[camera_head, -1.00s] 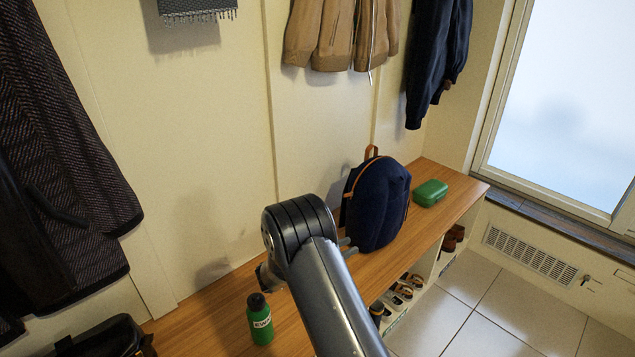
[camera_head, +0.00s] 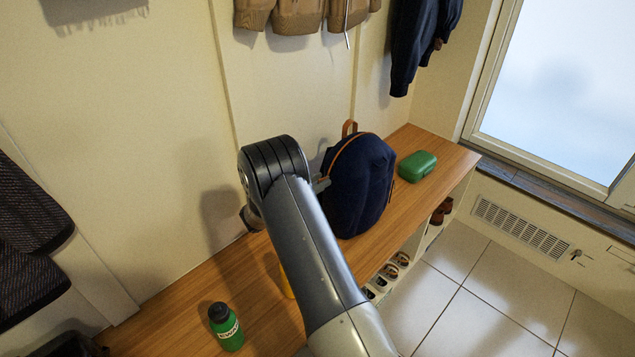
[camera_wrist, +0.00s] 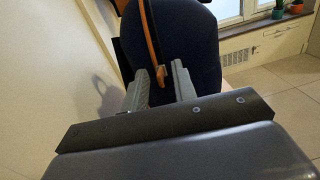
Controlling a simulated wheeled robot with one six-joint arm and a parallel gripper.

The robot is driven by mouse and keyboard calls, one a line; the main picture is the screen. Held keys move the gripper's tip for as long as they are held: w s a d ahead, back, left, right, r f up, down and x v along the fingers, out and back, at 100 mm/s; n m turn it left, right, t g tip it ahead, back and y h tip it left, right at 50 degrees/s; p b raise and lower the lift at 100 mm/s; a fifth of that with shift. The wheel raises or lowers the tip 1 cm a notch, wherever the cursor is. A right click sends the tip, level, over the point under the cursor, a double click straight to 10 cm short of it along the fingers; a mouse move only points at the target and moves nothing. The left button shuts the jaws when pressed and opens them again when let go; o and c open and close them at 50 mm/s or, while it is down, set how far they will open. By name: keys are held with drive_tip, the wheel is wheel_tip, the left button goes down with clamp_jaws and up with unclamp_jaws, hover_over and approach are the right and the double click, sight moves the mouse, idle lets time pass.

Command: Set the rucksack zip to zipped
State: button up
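The navy rucksack (camera_head: 362,187) stands upright on the wooden bench, with an orange top loop and an orange zip line along its edge. In the wrist view the rucksack (camera_wrist: 195,50) fills the upper middle. An orange zip strip (camera_wrist: 150,35) runs down its side to a small orange pull tab (camera_wrist: 161,75). My gripper (camera_wrist: 161,78) is open, its two grey fingers on either side of the pull tab. Whether they touch the tab cannot be seen. In the head view my arm hides most of the gripper and the rucksack's lower left.
A green bottle (camera_head: 225,327) stands on the bench (camera_head: 190,290) at front left. A green box (camera_head: 416,166) lies right of the rucksack. Something yellow (camera_head: 286,282) is partly hidden behind my arm. Coats hang above; shoes sit in cubbies below. The tiled floor (camera_head: 480,290) is clear.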

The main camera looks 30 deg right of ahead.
clamp_jaws()
idle(1.4)
